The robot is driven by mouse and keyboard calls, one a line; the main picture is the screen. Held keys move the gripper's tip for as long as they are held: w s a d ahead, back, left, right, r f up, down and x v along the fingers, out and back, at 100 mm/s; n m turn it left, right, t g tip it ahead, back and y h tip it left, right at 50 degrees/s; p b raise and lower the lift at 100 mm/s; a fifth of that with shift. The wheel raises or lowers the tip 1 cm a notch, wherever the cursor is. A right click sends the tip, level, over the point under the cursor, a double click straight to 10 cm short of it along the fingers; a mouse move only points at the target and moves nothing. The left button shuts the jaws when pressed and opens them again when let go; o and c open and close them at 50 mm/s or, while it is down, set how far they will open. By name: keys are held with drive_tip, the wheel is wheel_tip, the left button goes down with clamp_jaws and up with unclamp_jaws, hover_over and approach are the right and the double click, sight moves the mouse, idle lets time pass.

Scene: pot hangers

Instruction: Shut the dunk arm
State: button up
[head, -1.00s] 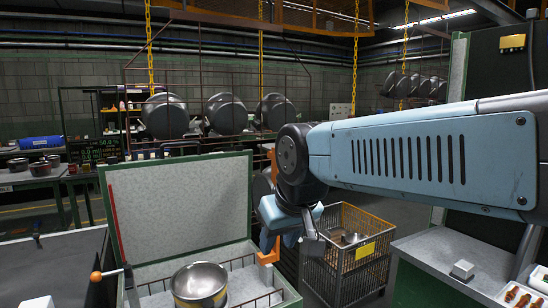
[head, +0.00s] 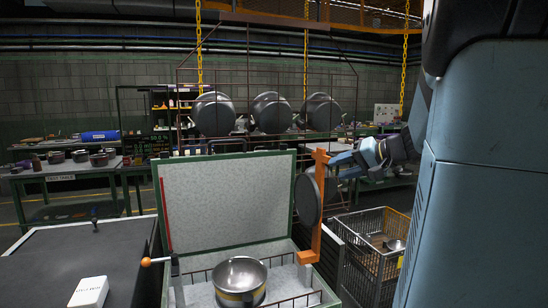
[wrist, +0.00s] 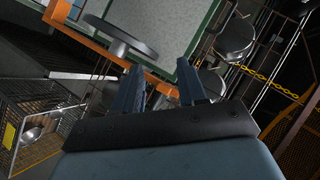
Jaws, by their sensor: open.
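An orange arm (head: 318,205), which I take to be the dunk arm, stands upright at the right rear corner of an open green-rimmed tank (head: 290,262). A dark round pan or disc (head: 307,198) is beside it, on its left. My gripper (head: 342,160) is behind and right of the orange arm's upper end in the head view; contact cannot be told. The orange arm (wrist: 92,45) and the disc (wrist: 122,38) lie beyond the fingertips there.
A steel pot (head: 240,280) sits in the tank, before the raised pale lid (head: 228,200). A lever with an orange knob (head: 146,262) is at left. A wire basket (head: 372,250) stands right of the tank. Several big pots (head: 272,113) hang behind.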

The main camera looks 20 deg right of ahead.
drive_tip(key=w+d+r+m+t+h, duration=0.1)
drive_tip(key=d+t, duration=0.1)
drive_tip(key=d, duration=0.3)
drive_tip(key=w+d+r+m+t, duration=0.1)
drive_tip(key=w+d+t, duration=0.1)
drive_tip(key=d, duration=0.4)
drive_tip(key=x, duration=1.3)
drive_tip(key=shift+s+a+f, duration=0.1)
drive_tip(key=shift+a+f, duration=0.15)
drive_tip(key=shift+f, duration=0.05)
drive_tip(key=shift+c, duration=0.5)
clamp_jaws()
